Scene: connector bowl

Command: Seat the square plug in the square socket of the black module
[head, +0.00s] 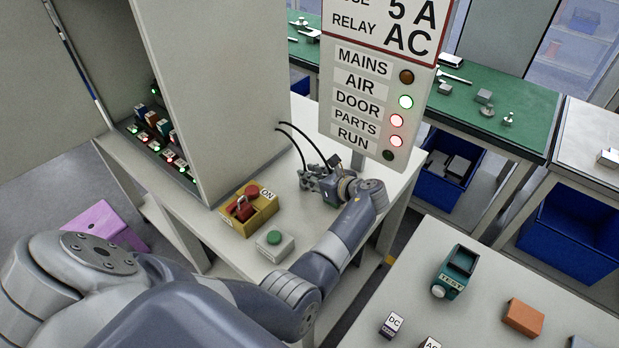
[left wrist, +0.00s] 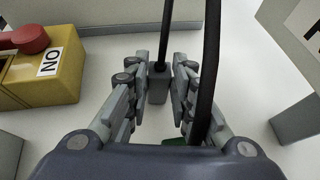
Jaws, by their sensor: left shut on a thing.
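My left gripper (head: 310,181) is over the white bench top, right of the grey cabinet. In the left wrist view its fingers (left wrist: 157,82) are shut on a small grey boxy plug (left wrist: 158,90), with a black cable rising from its top. I cannot confirm from its hidden end face that it is the square plug. A second black cable (left wrist: 207,75) passes close in front of the right finger. In the head view both black cables (head: 300,135) run from the cabinet to the gripper. I cannot make out the black module or its square socket. My right gripper is not in view.
A yellow switch box (head: 236,226) with a red knob and a green-button box (head: 274,249) stand left of the gripper. A sign panel (head: 372,85) with lamps rises just behind it. A teal tester (head: 456,270) and an orange block (head: 523,317) lie on the right-hand table.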

